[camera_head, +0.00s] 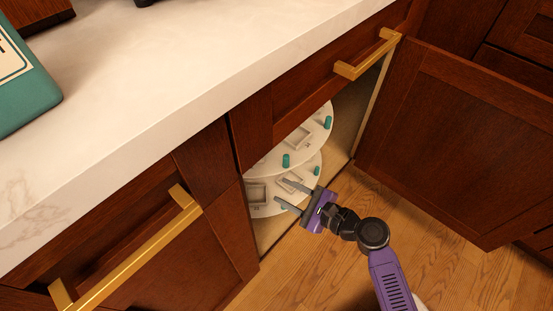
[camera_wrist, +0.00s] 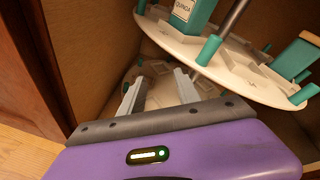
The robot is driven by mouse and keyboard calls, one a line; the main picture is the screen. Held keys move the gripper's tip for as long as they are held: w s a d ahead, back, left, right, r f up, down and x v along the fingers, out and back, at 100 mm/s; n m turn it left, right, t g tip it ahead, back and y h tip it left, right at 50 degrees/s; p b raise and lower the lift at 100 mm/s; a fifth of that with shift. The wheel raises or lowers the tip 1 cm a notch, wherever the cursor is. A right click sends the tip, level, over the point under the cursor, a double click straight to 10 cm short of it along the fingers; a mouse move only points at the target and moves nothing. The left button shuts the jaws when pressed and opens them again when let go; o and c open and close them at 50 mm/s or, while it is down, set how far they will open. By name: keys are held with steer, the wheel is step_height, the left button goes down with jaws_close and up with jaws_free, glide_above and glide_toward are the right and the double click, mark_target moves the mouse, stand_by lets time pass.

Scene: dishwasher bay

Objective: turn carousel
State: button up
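The carousel stands inside the open cabinet and has two round white tiers with teal pegs. The upper tier (camera_head: 316,126) also shows in the wrist view (camera_wrist: 178,42), around a grey post (camera_wrist: 236,14). The lower tier (camera_head: 262,209) lies beneath it, partly hidden by the upper tier and my fingers; it shows in the wrist view (camera_wrist: 166,94). My gripper (camera_head: 279,189) reaches through the cabinet opening with its fingers over the lower tier, below the upper tier's rim. The fingers (camera_wrist: 158,77) are apart, with nothing visibly held between them. I cannot tell whether they touch the carousel.
A teal box labelled quinoa (camera_wrist: 193,14) stands on the upper tier. The cabinet door (camera_head: 455,140) is swung open on the right. A drawer with a gold handle (camera_head: 368,55) is above the opening. The wooden floor (camera_head: 335,265) in front is clear.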

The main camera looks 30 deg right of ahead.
mark_target(278, 160)
steer(key=w+d+r+m+t, duration=0.2)
steer(key=d+r+m+t, duration=0.1)
steer(key=d+r+m, duration=0.3)
steer(key=shift+m, duration=0.5)
steer(key=b+x, duration=0.1)
steer(key=x, duration=0.1)
steer(key=a+b+x, duration=0.1)
steer(key=x, duration=0.2)
steer(key=r+x, duration=0.1)
steer(key=x, duration=0.2)
steer(key=shift+s+a+b, duration=0.15)
steer(key=shift+s+b, duration=0.1)
steer(key=shift+b, duration=0.15)
steer(key=shift+c, duration=0.2)
jaws_close()
